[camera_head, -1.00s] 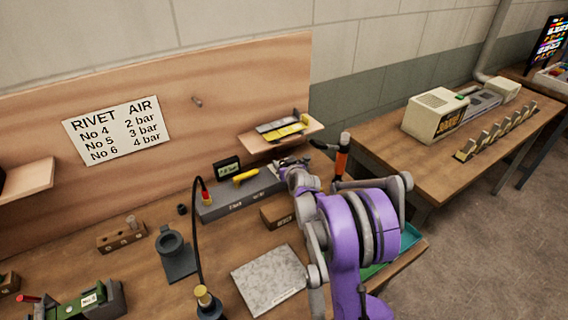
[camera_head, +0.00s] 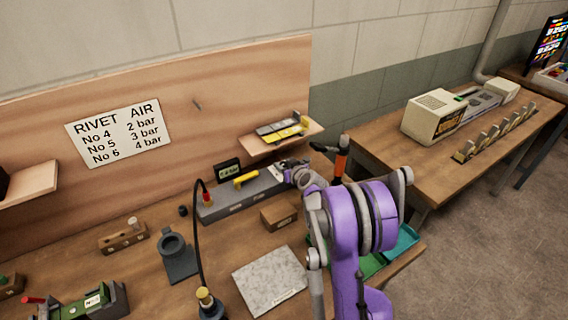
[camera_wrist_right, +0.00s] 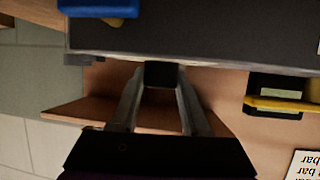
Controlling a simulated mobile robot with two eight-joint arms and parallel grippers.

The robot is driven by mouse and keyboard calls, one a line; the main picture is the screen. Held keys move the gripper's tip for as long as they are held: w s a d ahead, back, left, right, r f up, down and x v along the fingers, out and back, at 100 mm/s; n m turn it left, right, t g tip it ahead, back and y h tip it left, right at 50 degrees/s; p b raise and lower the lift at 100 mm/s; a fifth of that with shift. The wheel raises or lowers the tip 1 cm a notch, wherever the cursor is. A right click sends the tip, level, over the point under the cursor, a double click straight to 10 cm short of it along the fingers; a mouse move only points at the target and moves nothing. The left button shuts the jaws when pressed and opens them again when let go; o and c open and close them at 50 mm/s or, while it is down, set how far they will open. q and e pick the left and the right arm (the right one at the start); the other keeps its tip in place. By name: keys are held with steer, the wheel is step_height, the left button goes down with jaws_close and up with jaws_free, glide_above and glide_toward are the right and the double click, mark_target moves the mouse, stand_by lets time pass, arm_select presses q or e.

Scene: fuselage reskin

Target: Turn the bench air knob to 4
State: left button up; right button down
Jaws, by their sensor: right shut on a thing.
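The bench air unit is a long grey box (camera_head: 240,198) at the back of the bench, with a yellow handle (camera_head: 246,177) on top and a small dark display (camera_head: 228,169) behind it. The display's digits are too small to read surely. My right gripper (camera_head: 284,165) is at the box's right end. In the right wrist view, the two fingers (camera_wrist_right: 160,82) are shut on a small dark knob (camera_wrist_right: 161,74) on the edge of the dark box (camera_wrist_right: 200,35). The knob's scale and pointer are hidden. My left gripper is out of view.
A sign (camera_head: 118,132) lists rivet numbers with 2, 3 and 4 bar. A shelf (camera_head: 262,144) sits above the box's right end. A brown block (camera_head: 279,217), a grey plate (camera_head: 270,281) and an orange-handled tool (camera_head: 341,160) are near my right arm.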

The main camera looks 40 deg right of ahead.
steer(key=shift+c, duration=1.9)
jaws_free()
steer(key=v, duration=1.1)
steer(key=a+y, duration=0.1)
steer(key=a, duration=0.3)
steer(key=s+a+n+g, duration=0.1)
steer(key=a, duration=0.3)
steer(key=s+a+y, duration=0.1)
steer(key=a, duration=0.3)
steer(key=shift+r+y, duration=0.3)
steer(key=shift+r, duration=0.1)
steer(key=s+a+n+g+y, duration=0.1)
steer(key=s+a+g, duration=0.1)
steer(key=s+a, duration=0.6)
steer(key=s+a+f+g, duration=0.1)
steer(key=s+a, duration=0.2)
steer(key=s, duration=0.1)
steer(key=s+a+f+g, duration=0.1)
steer(key=s+a+g, duration=0.1)
steer(key=s, duration=0.3)
steer(key=s+a+f+g, duration=0.1)
steer(key=s+a+f, duration=0.1)
steer(key=s+a, duration=0.2)
steer(key=shift+s+a+n, duration=0.35)
steer(key=shift+n, duration=0.05)
